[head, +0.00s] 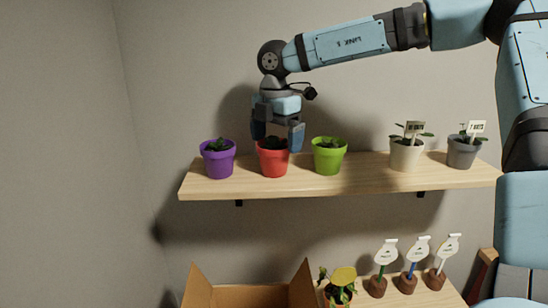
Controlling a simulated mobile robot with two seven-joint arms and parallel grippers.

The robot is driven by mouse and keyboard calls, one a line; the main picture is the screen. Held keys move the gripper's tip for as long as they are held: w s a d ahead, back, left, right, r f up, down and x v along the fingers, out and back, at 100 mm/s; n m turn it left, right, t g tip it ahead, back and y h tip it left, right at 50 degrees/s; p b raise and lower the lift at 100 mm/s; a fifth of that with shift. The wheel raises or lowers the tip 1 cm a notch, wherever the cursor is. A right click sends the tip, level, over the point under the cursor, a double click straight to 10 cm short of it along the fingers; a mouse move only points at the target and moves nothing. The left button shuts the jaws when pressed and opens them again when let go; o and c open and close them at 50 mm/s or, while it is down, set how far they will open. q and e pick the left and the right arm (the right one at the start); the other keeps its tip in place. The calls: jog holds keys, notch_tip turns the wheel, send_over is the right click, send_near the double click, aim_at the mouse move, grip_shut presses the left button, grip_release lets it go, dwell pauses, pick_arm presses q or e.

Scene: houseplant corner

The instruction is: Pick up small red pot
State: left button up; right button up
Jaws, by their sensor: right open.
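The small red pot (273,162) stands upright on the wooden wall shelf, between a purple pot and a green pot. Dark soil or a plant shows at its top, partly hidden by my gripper. My right gripper (277,137) points down over the red pot with its two fingers apart, one at each side of the rim. The right finger overlaps the pot's right rim in the picture; I cannot tell whether it touches. The pot rests on the shelf. My left gripper is not in view.
On the shelf (350,180) stand the purple pot (218,162) and the green pot (328,158) close by, with a white pot (405,156) and a grey pot (461,154) further right. Below are an open cardboard box (250,297) and several labelled markers in brown bases.

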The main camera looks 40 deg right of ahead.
aim_at(275, 149)
jog(key=f, duration=0.3)
jog(key=f+p, duration=0.1)
jog(key=shift+w+d+f, duration=0.1)
jog(key=shift+w+f, duration=0.05)
jog(key=shift+w, duration=0.1)
jog(key=shift+s, duration=0.1)
jog(key=shift+c, duration=0.7)
jog(key=c, duration=0.7)
jog(key=shift+r, duration=0.2)
